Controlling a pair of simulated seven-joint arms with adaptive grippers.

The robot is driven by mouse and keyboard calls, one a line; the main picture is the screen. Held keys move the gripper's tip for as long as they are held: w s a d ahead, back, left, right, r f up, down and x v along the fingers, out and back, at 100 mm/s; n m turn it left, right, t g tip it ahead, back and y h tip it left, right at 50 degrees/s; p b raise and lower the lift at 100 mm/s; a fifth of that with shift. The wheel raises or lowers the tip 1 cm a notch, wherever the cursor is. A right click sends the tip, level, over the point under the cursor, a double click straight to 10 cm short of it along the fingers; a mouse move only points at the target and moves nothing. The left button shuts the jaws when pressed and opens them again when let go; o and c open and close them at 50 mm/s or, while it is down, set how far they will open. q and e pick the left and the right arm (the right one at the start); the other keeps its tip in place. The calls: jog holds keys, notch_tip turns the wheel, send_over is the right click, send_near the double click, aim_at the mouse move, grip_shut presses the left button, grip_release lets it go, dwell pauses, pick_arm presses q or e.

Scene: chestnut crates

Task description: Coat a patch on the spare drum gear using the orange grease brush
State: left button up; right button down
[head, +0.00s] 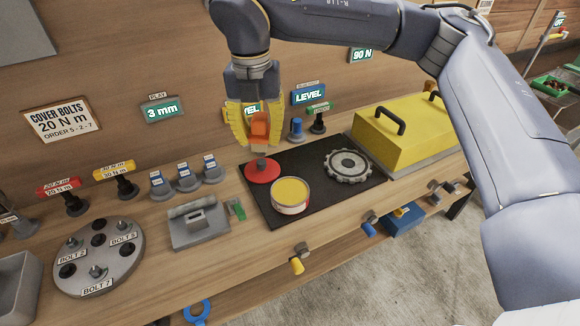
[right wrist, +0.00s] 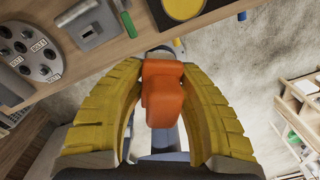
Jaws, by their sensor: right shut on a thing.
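My right gripper (head: 254,128), with yellow ribbed fingers, is shut on the orange grease brush (head: 259,127) and holds it above the back left of the black mat (head: 322,203). The orange handle also shows in the right wrist view (right wrist: 162,92), between the fingers (right wrist: 162,75); I cannot make out the bristles clearly. The spare drum gear (head: 347,164), a grey toothed ring, lies flat on the mat to the right of the brush, apart from it. An open tin of yellow grease (head: 290,194) stands on the mat between them, nearer the front. My left gripper is not in view.
A red round lid (head: 262,171) lies beside the tin, below the brush. A yellow case (head: 405,135) with black handles stands right of the gear. A grey bolt disc (head: 98,258), a metal fixture (head: 197,225) and several sockets stand to the left.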

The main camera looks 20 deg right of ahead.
jog(key=m, duration=0.2)
send_over(290, 192)
notch_tip(290, 192, down, 16)
jog(key=shift+w+f, duration=0.1)
jog(key=shift+f, duration=3.1)
jog(key=shift+f, duration=0.85)
jog(key=shift+r, duration=0.1)
jog(key=shift+r, duration=3.5)
